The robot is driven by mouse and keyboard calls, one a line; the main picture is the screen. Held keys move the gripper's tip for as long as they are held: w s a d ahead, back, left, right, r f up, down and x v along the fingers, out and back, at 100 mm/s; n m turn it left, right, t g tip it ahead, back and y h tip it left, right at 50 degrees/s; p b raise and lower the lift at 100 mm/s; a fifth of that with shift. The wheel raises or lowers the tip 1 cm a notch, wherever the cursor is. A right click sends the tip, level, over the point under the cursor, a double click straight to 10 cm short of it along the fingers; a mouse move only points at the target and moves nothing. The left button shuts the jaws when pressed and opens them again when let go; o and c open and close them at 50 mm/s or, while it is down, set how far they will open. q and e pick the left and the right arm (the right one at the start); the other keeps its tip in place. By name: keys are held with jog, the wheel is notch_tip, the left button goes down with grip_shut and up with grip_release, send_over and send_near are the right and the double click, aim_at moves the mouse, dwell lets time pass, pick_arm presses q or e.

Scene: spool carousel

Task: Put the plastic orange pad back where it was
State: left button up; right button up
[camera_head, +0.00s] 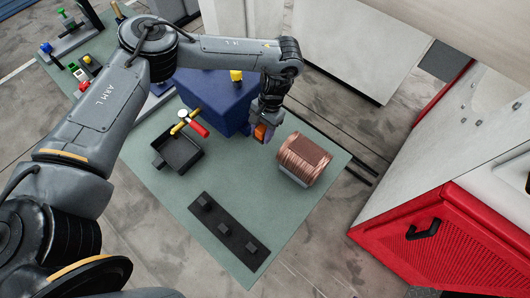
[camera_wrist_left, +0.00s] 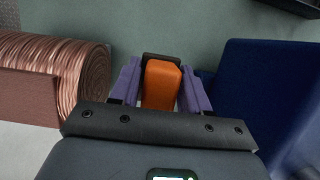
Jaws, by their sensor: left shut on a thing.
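The orange pad (camera_head: 261,132) is between the fingers of my left gripper (camera_head: 265,126), above the green table top near the copper spool. In the left wrist view the orange pad (camera_wrist_left: 161,84) sits between the two purple fingers of the left gripper (camera_wrist_left: 160,86), with a dark piece at its far end. The gripper is shut on it. I cannot tell whether the pad touches the table. My right gripper is not in view.
A copper wire spool (camera_head: 304,160) lies right of the gripper. A blue box (camera_head: 219,98) stands just left. A black tray (camera_head: 178,152), a red-and-yellow tool (camera_head: 196,127) and a black strip with blocks (camera_head: 229,231) are on the green table (camera_head: 285,207). Bare table lies between them.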

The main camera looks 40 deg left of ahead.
pick_arm(q)
jog(key=b, duration=0.2)
send_over(260, 153)
jog(key=w, duration=0.1)
notch_tip(260, 153, down, 6)
jog(key=shift+r, duration=0.2)
jog(key=shift+f+b, duration=0.55)
jog(key=shift+f, duration=1.85)
jog(key=shift+f, duration=0.2)
jog(key=o, duration=1)
jog(key=shift+r, duration=0.15)
jog(key=p+v, duration=0.2)
jog(key=v, duration=1)
jog(key=shift+r+p, duration=0.1)
jog(key=shift+p, duration=0.3)
